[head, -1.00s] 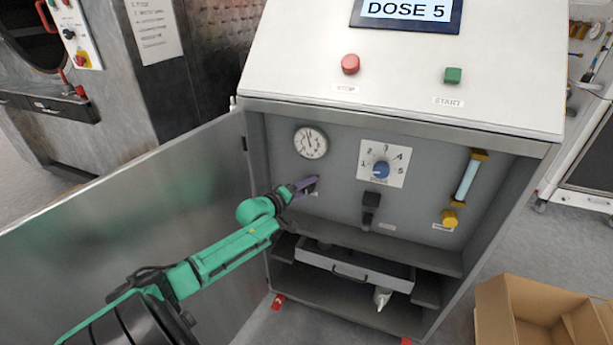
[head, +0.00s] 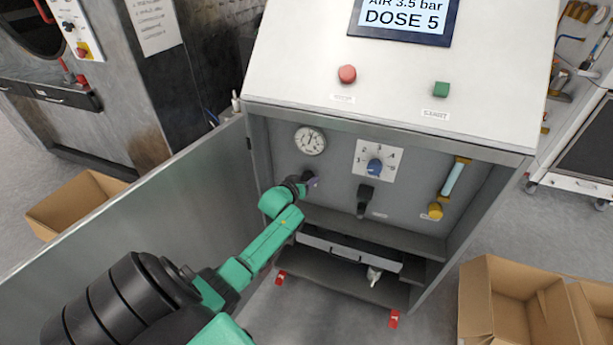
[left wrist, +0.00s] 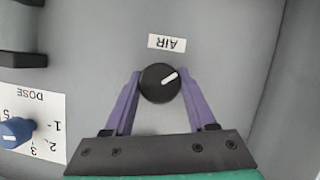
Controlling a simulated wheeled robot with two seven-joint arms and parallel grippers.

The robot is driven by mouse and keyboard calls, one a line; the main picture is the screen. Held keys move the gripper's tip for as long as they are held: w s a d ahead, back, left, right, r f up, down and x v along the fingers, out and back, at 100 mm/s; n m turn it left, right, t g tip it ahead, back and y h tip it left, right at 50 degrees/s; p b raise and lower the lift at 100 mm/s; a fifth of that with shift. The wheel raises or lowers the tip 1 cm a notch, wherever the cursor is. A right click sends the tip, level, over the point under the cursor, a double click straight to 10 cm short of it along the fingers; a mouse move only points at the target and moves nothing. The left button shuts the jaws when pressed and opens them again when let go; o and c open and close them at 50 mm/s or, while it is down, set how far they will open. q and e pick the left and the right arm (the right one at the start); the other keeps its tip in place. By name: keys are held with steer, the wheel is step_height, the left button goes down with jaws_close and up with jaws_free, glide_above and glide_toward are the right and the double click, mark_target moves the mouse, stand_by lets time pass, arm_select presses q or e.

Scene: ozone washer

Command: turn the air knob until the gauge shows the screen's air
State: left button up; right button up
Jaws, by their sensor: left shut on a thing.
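The air knob (left wrist: 160,83) is round and black with a white pointer line, under an upside-down AIR label (left wrist: 167,43) in the left wrist view. My left gripper (left wrist: 158,86) has its purple fingers on both sides of the knob, shut on it. In the head view the left gripper (head: 312,181) reaches the cabinet's back panel and mostly hides the knob. The round white gauge (head: 310,140) is above it; its dark needle points roughly upward, but its numbers are too small to read. The screen (head: 404,18) reads AIR 3.5 bar and DOSE 5. My right gripper is not in view.
The blue dose knob (head: 374,167) is right of the gauge. A black lever (head: 364,198) and a yellow-ended tube (head: 453,180) are farther right. The open metal door (head: 150,225) stands left of my arm. Cardboard boxes (head: 490,300) stand on the floor.

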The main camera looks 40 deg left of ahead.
arm_select(q)
steer(key=shift+m+y, duration=0.5)
steer(key=shift+m, duration=0.1)
steer(key=o, duration=1.4)
steer(key=shift+c, duration=0.2)
steer(key=shift+s+d+r+p, duration=0.25)
steer(key=shift+s+p, duration=0.1)
steer(key=shift+s, duration=0.1)
steer(key=p+v, duration=0.2)
steer(key=v, duration=1.1)
steer(key=shift+r, duration=0.15)
